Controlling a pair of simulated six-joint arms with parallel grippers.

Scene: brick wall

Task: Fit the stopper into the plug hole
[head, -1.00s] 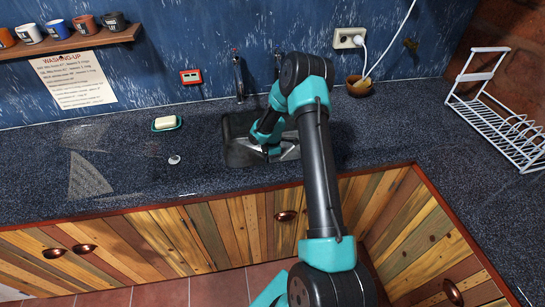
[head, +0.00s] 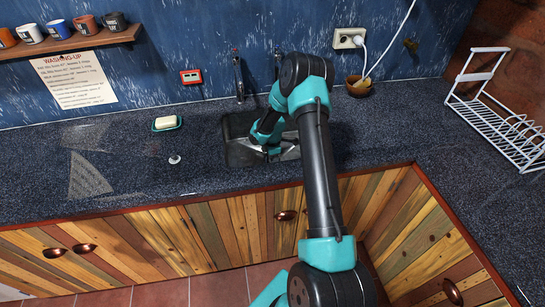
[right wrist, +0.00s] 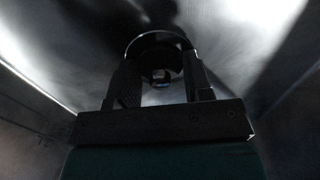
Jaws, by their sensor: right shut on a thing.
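The dark sink basin (head: 240,150) is set into the speckled blue counter, left of my right arm. My right gripper (head: 272,153) is down inside the basin. In the right wrist view my right gripper (right wrist: 160,75) is shut on a dark round thing, which looks like the stopper (right wrist: 152,38). Its curved rim shows beyond the two fingers. The plug hole cannot be made out; the gripper and the held thing cover the middle of the basin floor. I cannot tell whether the stopper is seated or above the hole. My left gripper is not in view.
Two taps (head: 238,75) stand behind the basin. A soap dish (head: 167,123) and a small pale round thing (head: 174,159) lie to its left. A wooden bowl (head: 358,86) and a white dish rack (head: 495,115) are to the right. The basin walls are close around the gripper.

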